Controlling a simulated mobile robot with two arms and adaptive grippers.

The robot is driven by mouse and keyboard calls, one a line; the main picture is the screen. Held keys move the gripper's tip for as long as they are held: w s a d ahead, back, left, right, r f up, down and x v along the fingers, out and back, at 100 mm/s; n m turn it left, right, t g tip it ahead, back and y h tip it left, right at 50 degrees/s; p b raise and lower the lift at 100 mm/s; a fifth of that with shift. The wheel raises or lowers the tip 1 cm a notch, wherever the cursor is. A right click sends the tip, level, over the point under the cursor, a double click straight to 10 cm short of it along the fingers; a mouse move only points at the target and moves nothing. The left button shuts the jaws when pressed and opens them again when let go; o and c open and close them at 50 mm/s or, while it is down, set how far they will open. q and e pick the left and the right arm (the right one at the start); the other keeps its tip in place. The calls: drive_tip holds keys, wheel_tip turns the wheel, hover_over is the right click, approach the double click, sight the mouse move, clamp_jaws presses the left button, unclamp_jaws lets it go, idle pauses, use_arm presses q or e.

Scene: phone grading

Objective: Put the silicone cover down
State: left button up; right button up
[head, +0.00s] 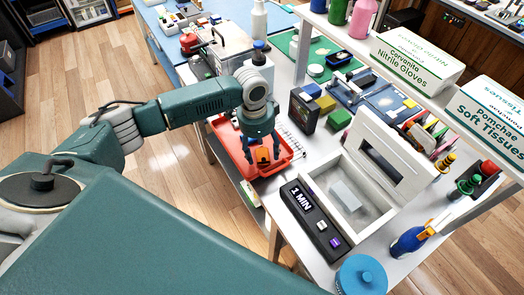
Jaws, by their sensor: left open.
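My left gripper (263,163) points down over the red tray (226,138) near the table's left edge. A small orange piece (263,154), which may be the silicone cover, shows between the fingers. It is partly hidden by them, and I cannot tell whether it rests on the tray floor or touches a finger. My right gripper is not in view.
Right of the tray stand a black 1 MIN timer box (312,222) and an open white box (402,163) with a grey block inside. A dark-framed block and green and yellow blocks (339,118) stand behind. Shelf boxes (417,65) overhang the right.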

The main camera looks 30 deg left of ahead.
sight(258, 155)
use_arm(q)
wheel_tip(258, 155, up, 11)
drive_tip(key=b, duration=0.1)
drive_tip(key=shift+s+a, duration=0.35)
drive_tip(key=shift+a, duration=0.1)
drive_tip(key=shift+s, duration=0.1)
